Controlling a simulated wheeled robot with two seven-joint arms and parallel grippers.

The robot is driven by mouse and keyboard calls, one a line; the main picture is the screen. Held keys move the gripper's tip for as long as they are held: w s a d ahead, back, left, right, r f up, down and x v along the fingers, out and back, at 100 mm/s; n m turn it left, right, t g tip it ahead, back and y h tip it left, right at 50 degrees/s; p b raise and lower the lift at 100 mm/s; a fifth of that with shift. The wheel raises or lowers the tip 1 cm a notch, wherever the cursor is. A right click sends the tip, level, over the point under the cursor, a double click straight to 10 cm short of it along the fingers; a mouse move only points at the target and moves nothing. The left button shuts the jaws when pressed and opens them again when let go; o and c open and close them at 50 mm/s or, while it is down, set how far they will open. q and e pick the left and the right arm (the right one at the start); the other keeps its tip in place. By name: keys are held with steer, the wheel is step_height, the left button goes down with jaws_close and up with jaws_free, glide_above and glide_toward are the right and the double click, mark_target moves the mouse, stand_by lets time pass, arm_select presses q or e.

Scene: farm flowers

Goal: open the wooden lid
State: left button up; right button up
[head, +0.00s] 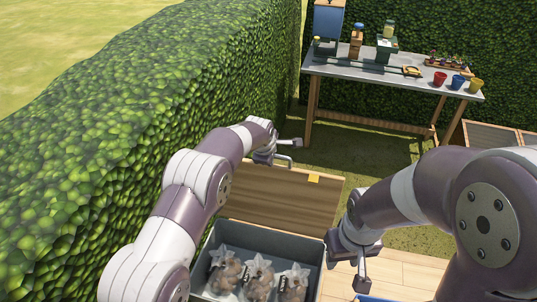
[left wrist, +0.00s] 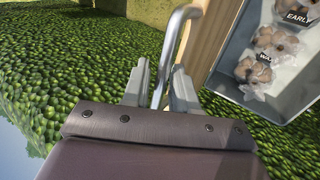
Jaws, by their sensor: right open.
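The wooden lid (head: 280,196) stands raised at the back of a grey box (head: 217,262), leaving the box's inside in view. A metal handle (head: 282,160) is at its far edge. My left gripper (head: 290,144) is at this handle. In the left wrist view, its two fingers (left wrist: 160,85) stand apart on either side of the handle bar (left wrist: 178,40), with a gap beside the bar. The lid's wooden edge (left wrist: 207,40) is to their right. My right gripper (head: 362,278) is open and empty, right of the box.
Several clear bags (head: 258,280) of bulbs lie in the box. A tall hedge (head: 130,110) runs close along the left. A table (head: 350,68) with coloured pots stands at the back. A blue edge (head: 372,298) shows below my right gripper.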

arm_select(q)
steer(key=shift+s+f, duration=0.1)
steer(key=shift+s+r+b, duration=0.1)
steer(key=shift+r+b, duration=0.1)
steer(key=shift+b, duration=0.1)
steer(key=b+v, duration=0.5)
steer(key=v, duration=0.7)
steer(key=shift+r, duration=0.15)
